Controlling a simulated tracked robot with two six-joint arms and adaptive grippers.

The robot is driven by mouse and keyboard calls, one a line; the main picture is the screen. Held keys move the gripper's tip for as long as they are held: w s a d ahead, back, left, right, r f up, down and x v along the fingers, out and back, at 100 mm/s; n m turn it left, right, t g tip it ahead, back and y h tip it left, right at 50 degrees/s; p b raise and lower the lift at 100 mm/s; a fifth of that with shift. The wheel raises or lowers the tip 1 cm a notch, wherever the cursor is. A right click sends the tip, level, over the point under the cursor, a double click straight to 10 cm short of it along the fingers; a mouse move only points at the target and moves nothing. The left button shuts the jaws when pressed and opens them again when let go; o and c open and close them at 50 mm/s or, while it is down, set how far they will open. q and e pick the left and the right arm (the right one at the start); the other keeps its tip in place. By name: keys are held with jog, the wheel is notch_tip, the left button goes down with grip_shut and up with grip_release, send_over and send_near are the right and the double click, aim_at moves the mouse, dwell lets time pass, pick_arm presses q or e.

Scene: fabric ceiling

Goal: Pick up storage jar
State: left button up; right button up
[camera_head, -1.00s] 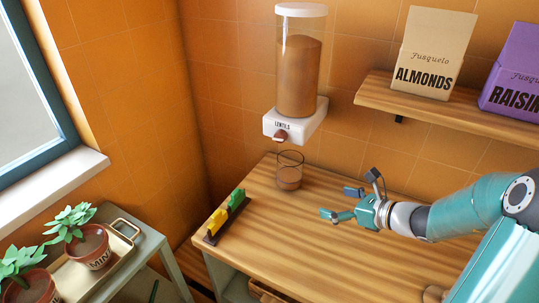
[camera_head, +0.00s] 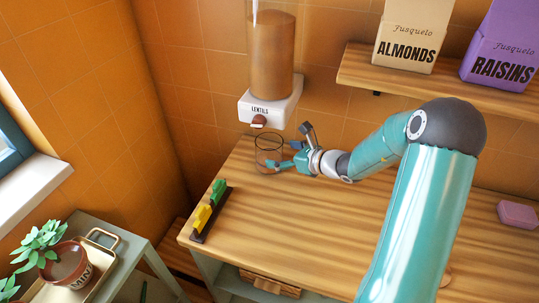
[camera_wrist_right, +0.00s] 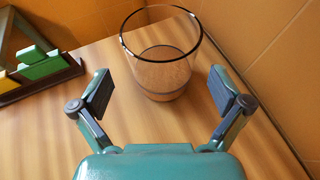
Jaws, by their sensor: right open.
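The storage jar (camera_head: 268,146) is a clear glass, open-topped and upright on the wooden counter below the lentil dispenser. It has a layer of brownish contents at the bottom, clear in the right wrist view (camera_wrist_right: 162,72). My right gripper (camera_head: 286,157) is open at the jar's right side in the head view. In the right wrist view its two fingers (camera_wrist_right: 161,92) are spread wide, with the jar ahead of and between them. My left gripper is not in view.
The lentil dispenser (camera_head: 270,105) hangs on the tiled wall over the jar. A dark rack with yellow and green pieces (camera_head: 211,212) lies at the counter's left edge. A pink block (camera_head: 517,214) lies right. A shelf (camera_head: 430,87) holds almond and raisin boxes.

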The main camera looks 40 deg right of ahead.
jog(key=shift+p+x, duration=1)
jog(key=shift+x, duration=2.05)
jog(key=shift+s+d, duration=0.1)
jog(key=shift+d, duration=0.05)
jog(key=c, duration=1.5)
